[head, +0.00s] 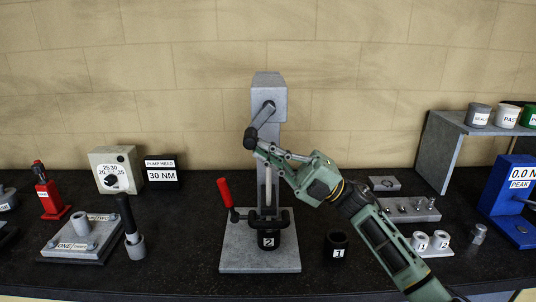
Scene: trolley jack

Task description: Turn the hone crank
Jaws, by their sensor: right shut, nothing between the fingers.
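The hone stand (270,92) is a grey column on a flat grey base plate. Its crank (262,116) is a short grey arm near the top, slanting down to the left and ending in a black knob (250,138). My right gripper (263,152) reaches in from the lower right, with its fingertips just below and right of the knob. It is shut with nothing held. Whether it touches the knob I cannot tell. Below, a black cylinder marked 2 (268,240) sits in a clamp with a red handle (224,192). My left gripper is out of view.
A black cylinder marked 1 (338,243) stands right of the base plate, close to my right arm. A grey block with small parts (425,214) and a blue gauge (510,205) are further right. Left are a torque plate (80,240), dial box (115,170) and red jack (50,198).

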